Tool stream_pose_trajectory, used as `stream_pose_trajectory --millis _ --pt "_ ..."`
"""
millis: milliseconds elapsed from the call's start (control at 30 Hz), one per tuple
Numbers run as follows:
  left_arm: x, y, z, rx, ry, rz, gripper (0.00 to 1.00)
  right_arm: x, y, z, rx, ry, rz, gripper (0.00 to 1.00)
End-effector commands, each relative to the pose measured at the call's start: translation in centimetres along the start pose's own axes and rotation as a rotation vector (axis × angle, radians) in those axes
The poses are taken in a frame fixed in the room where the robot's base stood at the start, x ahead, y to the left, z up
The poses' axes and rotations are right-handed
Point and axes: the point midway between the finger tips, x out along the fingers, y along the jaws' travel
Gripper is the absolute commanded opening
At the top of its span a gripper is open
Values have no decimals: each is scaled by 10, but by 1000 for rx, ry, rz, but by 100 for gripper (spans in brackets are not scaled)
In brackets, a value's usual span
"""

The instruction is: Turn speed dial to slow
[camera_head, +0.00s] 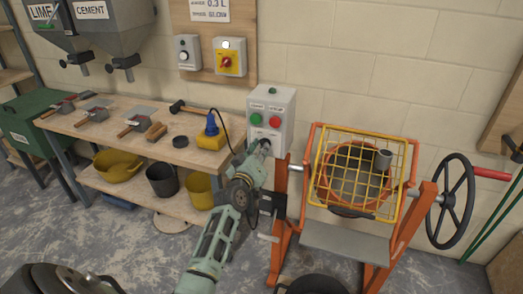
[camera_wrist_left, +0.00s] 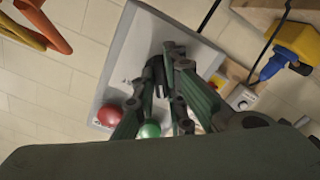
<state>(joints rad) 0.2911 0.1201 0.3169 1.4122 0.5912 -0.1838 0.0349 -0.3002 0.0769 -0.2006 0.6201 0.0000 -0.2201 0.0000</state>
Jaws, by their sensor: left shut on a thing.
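The light grey control box (camera_head: 286,108) stands between the workbench and the orange mixer. It has a green button (camera_head: 256,119) and a red button (camera_head: 275,121), with the speed dial low on its face. My left gripper (camera_head: 264,146) is at the lower front of the box and covers the dial in the head view. In the left wrist view the box (camera_wrist_left: 118,62) shows tilted, and the fingers of my left gripper (camera_wrist_left: 160,76) are shut around the dark dial (camera_wrist_left: 154,73). The dial's pointer and markings cannot be made out. My right gripper is not in view.
The orange mixer (camera_head: 398,240) with a yellow grid guard (camera_head: 330,163) and black handwheel (camera_head: 452,203) stands close on the right. The workbench (camera_head: 130,155) on the left holds trowels, a mallet and a yellow-and-blue device (camera_head: 211,137). Buckets sit on its lower shelf.

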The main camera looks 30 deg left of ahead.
Motion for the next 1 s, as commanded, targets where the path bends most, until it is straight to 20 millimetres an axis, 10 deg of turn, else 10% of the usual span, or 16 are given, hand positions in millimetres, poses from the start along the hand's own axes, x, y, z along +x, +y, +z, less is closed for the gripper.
stream_pose_trajectory --millis 567,767,1000 --pt "0 0 0 -31 1 0 0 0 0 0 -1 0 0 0" --pt "0 0 0 -29 1 0 28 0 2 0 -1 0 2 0" --pt "0 0 0 -28 1 0 30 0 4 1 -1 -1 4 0"
